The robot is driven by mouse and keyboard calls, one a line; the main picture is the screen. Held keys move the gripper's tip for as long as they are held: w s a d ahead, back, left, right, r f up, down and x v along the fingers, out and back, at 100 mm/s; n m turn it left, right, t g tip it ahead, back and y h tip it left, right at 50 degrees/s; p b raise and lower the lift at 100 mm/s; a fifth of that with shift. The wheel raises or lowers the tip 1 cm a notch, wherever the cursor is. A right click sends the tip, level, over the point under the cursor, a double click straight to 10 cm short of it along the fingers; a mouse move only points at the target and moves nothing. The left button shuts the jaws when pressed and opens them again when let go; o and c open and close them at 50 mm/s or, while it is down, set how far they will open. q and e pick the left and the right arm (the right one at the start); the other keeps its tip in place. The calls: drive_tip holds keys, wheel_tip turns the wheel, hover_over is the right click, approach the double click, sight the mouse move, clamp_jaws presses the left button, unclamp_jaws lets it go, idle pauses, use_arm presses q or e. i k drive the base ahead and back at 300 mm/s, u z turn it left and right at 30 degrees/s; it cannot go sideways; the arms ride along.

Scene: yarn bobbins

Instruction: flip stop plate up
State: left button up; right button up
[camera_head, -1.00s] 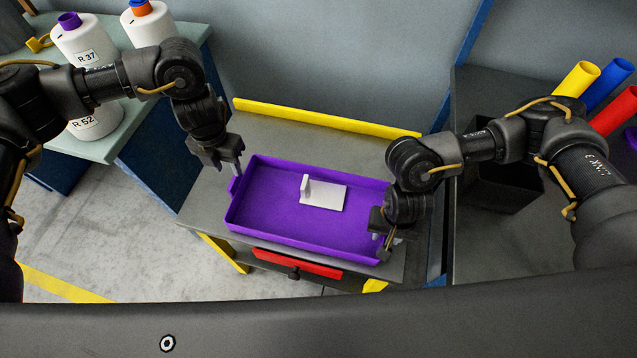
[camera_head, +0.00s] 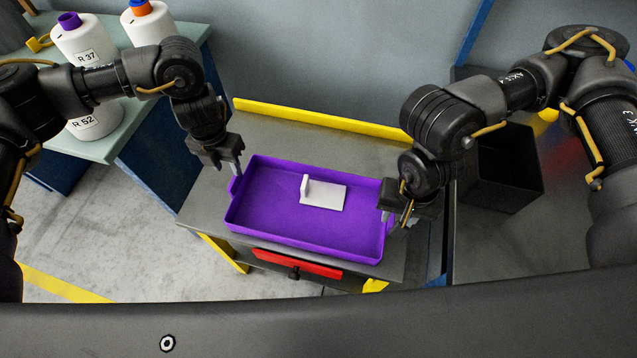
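A red plate (camera_head: 297,263) with a dark knob lies along the front edge of the grey table; the yellow bar (camera_head: 320,121) runs along its back edge. I cannot tell for sure which is the stop plate. A purple tray (camera_head: 290,236) sits on the table, holding a white plate (camera_head: 325,195) with a short upright piece. My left gripper (camera_head: 238,174) points down at the tray's left end, by its small side tab. My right gripper (camera_head: 396,217) is at the tray's right end, partly hidden by its own wrist. Neither gripper's finger gap shows clearly.
White bobbins (camera_head: 88,50) stand on a pale green table (camera_head: 150,135) at the left. A black open bin (camera_head: 503,172) stands at the right. A blue post (camera_head: 474,32) rises behind. Bare table top lies between the tray and the yellow bar.

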sight(297, 265)
drive_tip(key=k, duration=1)
